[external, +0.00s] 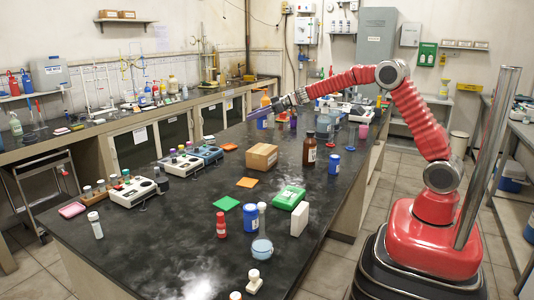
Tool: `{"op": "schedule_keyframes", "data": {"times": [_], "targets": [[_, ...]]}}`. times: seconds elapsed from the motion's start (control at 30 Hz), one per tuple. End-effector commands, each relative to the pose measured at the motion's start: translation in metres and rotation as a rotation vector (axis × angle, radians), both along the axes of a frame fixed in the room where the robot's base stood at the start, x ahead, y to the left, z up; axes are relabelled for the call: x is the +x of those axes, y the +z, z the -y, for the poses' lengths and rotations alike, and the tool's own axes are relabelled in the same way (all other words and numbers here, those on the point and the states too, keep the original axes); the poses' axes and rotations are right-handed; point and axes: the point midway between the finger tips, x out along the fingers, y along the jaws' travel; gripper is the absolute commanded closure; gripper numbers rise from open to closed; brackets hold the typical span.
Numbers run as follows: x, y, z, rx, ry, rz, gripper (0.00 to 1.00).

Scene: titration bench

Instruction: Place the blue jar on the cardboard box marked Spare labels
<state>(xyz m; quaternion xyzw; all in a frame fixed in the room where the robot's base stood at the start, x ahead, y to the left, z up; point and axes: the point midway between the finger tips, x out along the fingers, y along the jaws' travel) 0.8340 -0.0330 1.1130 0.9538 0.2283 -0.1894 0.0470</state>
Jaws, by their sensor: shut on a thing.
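The cardboard box (262,157) lies on the dark bench, left of the middle; I cannot read any marking on it. A blue jar with a pale label (250,219) stands near the front of the bench. Another blue jar (333,166) stands right of the box, beside a brown bottle. A third blue thing (262,123) shows just below and left of my gripper (275,105). My gripper reaches left over the far part of the bench, behind the box. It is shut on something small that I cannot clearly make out.
A brown bottle (310,148), a green box (288,198), a white block (299,219), a flask (262,246) and a red bottle (221,224) stand on the bench. Orange and green mats lie near the cardboard box. Grey instruments (138,191) line the left edge.

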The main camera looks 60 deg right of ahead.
Motion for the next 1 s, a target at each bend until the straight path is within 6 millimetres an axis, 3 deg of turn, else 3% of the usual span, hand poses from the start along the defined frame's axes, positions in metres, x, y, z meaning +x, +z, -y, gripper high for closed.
{"op": "schedule_keyframes", "data": {"times": [0.43, 0.83, 1.0], "targets": [[0.000, -0.058, 0.000, 0.001, -0.001, -0.003, 0.85], [0.000, -0.063, 0.000, 0.000, 0.000, -0.001, 0.85], [-0.001, -0.080, 0.000, 0.001, -0.001, -0.004, 0.85]]}}
